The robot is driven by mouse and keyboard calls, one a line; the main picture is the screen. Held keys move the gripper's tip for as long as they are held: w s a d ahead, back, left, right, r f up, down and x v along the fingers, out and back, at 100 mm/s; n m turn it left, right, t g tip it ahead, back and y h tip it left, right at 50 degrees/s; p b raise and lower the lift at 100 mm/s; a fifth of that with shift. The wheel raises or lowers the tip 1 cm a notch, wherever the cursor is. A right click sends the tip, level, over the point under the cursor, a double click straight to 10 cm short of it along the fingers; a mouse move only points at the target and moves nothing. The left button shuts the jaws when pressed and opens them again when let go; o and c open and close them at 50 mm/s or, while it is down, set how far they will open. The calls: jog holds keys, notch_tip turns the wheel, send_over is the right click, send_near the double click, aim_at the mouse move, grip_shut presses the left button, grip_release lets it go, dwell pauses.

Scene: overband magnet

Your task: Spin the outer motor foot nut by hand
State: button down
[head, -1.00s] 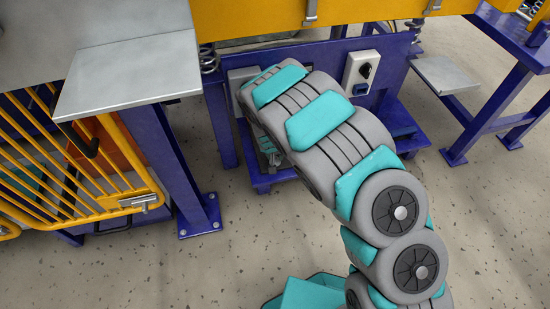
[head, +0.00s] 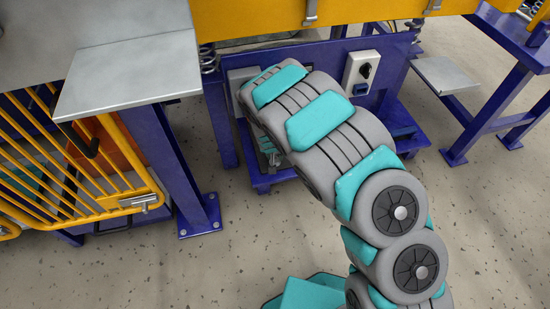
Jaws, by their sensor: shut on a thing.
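The outer motor foot nut is not visible; my arm covers the area where it would be. My arm reaches from the lower right up to the blue frame and bends down behind its own forearm. A small patch of teal and grey parts shows just under the bend, low inside the frame; it looks like part of my wrist. My gripper's fingers are hidden, and so is whatever is between them. A grey box (head: 236,77), partly hidden, sits on the frame left of the bend; I cannot tell whether it belongs to the motor.
A switch box (head: 361,72) with a black knob is on the blue frame (head: 398,80) right of my arm. A yellow beam (head: 262,17) runs above. A yellow guard fence (head: 75,165) and grey plate (head: 127,75) stand left. The speckled floor is clear in front.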

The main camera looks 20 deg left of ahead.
jog(key=shift+r+n+p, duration=0.15)
jog(key=shift+n+p, duration=0.35)
jog(key=shift+p, duration=0.7)
jog(key=shift+n+y+p, duration=0.4)
jog(key=shift+n+p, duration=0.2)
jog(key=shift+p, duration=0.5)
jog(key=shift+n+p, duration=0.6)
jog(key=shift+p, duration=0.05)
jog(key=shift+n+g+y, duration=0.3)
jog(key=shift+n+y, duration=0.1)
jog(key=shift+n, duration=0.3)
jog(key=shift+f, duration=0.2)
jog(key=shift+n+g+y+b, duration=0.3)
jog(key=shift+n+b, duration=0.65)
jog(key=shift+n, duration=0.05)
jog(key=shift+f+n+g+b, duration=0.1)
jog(key=shift+n+g+b, duration=0.2)
jog(key=shift+n+b, duration=1.3)
jog(key=shift+y+b, duration=0.3)
jog(key=shift+b, duration=0.55)
